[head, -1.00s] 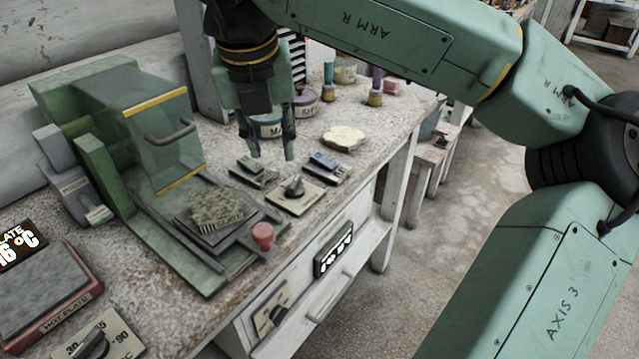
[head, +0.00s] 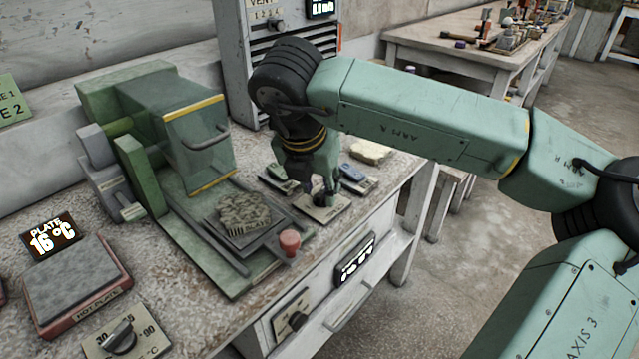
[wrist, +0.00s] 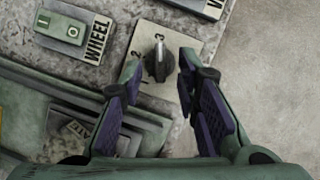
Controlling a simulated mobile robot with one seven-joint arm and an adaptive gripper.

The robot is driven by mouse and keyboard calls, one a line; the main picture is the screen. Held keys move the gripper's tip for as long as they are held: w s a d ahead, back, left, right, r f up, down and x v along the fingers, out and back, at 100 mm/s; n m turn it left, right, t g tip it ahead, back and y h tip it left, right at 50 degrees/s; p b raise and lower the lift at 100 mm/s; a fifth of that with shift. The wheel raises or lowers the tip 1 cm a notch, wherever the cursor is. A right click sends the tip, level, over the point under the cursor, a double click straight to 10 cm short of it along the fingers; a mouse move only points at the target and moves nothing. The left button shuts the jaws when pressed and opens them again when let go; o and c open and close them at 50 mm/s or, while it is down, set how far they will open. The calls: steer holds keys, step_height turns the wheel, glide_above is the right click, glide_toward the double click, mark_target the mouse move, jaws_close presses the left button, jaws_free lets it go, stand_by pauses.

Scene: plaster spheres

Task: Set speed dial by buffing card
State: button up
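The speed dial (wrist: 158,66) is a dark knob on a pale plate (wrist: 184,31) marked 1, 2, 3 in the wrist view. Its pale pointer end points up in that view, near the 3. My gripper (wrist: 159,80) is open, one finger on each side of the knob, with gaps visible. In the head view my gripper (head: 322,194) is low over the dial plate (head: 327,212) and hides most of the knob. A green card (head: 9,100) hangs on the wall at far left, cut off by the frame; I cannot tell whether it is the buffing card.
A green switch labelled WHEEL (wrist: 74,29) sits left of the dial. A blue switch (head: 353,173) lies behind it. The green machine (head: 130,150) with its guard and red knob (head: 289,243) stands left. A hot plate (head: 75,285) is at front left.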

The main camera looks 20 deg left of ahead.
steer(key=shift+w+f, duration=0.15)
steer(key=shift+f, duration=0.25)
steer(key=shift+c, duration=0.3)
jaws_close()
